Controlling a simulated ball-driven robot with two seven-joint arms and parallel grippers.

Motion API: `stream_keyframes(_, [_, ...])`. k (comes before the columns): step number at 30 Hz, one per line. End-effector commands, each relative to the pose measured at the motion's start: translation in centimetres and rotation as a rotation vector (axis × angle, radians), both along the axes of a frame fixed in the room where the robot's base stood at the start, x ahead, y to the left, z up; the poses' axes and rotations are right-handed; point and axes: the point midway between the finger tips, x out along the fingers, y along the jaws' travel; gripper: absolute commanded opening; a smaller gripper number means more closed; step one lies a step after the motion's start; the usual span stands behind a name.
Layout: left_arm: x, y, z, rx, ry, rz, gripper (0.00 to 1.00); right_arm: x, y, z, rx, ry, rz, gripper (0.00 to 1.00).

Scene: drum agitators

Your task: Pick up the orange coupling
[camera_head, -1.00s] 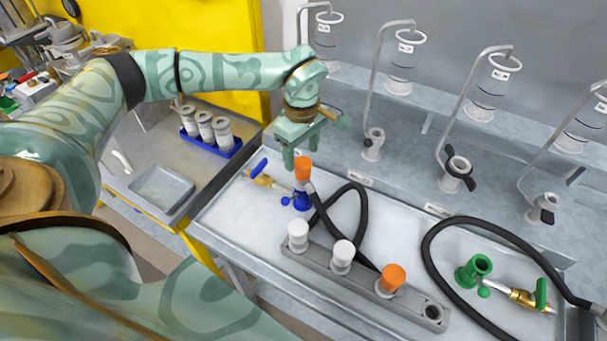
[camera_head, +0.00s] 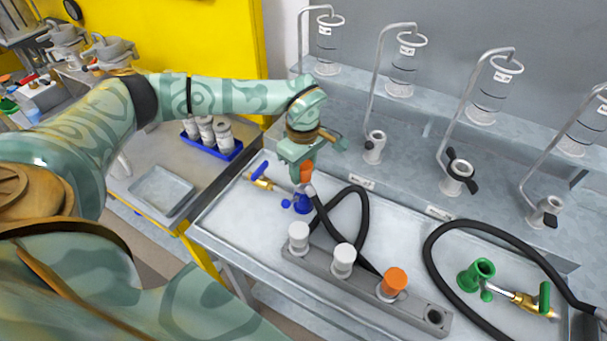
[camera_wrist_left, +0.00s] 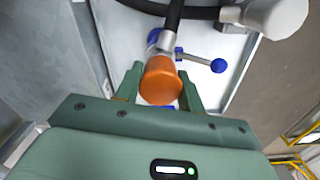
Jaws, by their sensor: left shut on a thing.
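An orange coupling (camera_head: 307,171) stands upright at the blue fitting (camera_head: 302,202) on the bench's left part. My left gripper (camera_head: 304,180) points down over it, with its fingers shut on the coupling's sides. In the left wrist view the orange coupling (camera_wrist_left: 162,80) sits between the two green fingers, in front of the blue fitting. A second orange piece (camera_head: 393,281) stands in the grey rack (camera_head: 412,312), beside two white ones (camera_head: 299,236) (camera_head: 343,259). My right gripper is not in view.
A black hose (camera_head: 345,193) loops right beside the blue fitting. A green fitting (camera_head: 478,272) with a brass valve lies at the right. Bent metal stands with clear cylinders (camera_head: 403,72) line the back. The rack's right hole (camera_head: 434,317) is empty.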

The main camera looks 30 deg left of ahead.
Motion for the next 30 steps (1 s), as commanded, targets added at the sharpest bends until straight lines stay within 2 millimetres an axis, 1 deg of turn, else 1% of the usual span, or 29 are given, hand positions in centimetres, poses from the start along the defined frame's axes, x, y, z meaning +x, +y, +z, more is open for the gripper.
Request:
stream_keyframes(4, [0.0, 0.0, 0.3, 0.000, -0.001, 0.000, 0.07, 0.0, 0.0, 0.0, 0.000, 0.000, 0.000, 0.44])
stream_keyframes(7, [0.1, 0.0, 1.0, 0.000, -0.003, 0.000, 0.07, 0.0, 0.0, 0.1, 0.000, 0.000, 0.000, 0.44])
stream_keyframes(10, [0.1, 0.0, 2.4, 0.000, -0.004, 0.000, 0.07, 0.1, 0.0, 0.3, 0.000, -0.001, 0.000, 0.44])
stream_keyframes(12, [0.0, 0.0, 3.7, 0.000, -0.005, 0.000, 0.07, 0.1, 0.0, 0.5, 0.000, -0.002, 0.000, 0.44])
stream_keyframes(14, [-0.9, -0.6, 4.9, -0.001, -0.005, -0.004, 0.07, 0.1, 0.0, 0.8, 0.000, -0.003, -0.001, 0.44])
stream_keyframes(18, [-3.3, -2.2, 8.4, -0.001, -0.007, -0.005, 0.07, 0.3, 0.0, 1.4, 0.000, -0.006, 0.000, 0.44])
stream_keyframes(20, [-4.5, -2.9, 9.8, -0.001, -0.006, -0.005, 0.07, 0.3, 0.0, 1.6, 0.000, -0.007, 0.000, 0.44])
stream_keyframes(21, [-5.6, -3.7, 10.1, 0.000, -0.003, -0.006, 0.07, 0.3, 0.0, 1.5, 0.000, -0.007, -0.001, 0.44])
stream_keyframes(24, [-7.9, -5.1, 11.1, -0.001, -0.002, -0.007, 0.07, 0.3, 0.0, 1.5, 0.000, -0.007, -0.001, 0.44])
stream_keyframes(27, [-9.6, -6.2, 12.0, 0.000, -0.002, -0.005, 0.07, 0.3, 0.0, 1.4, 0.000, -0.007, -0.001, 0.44])
stream_keyframes(30, [-10.8, -7.0, 12.6, -0.001, -0.002, -0.003, 0.07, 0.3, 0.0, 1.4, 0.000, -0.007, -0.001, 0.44])
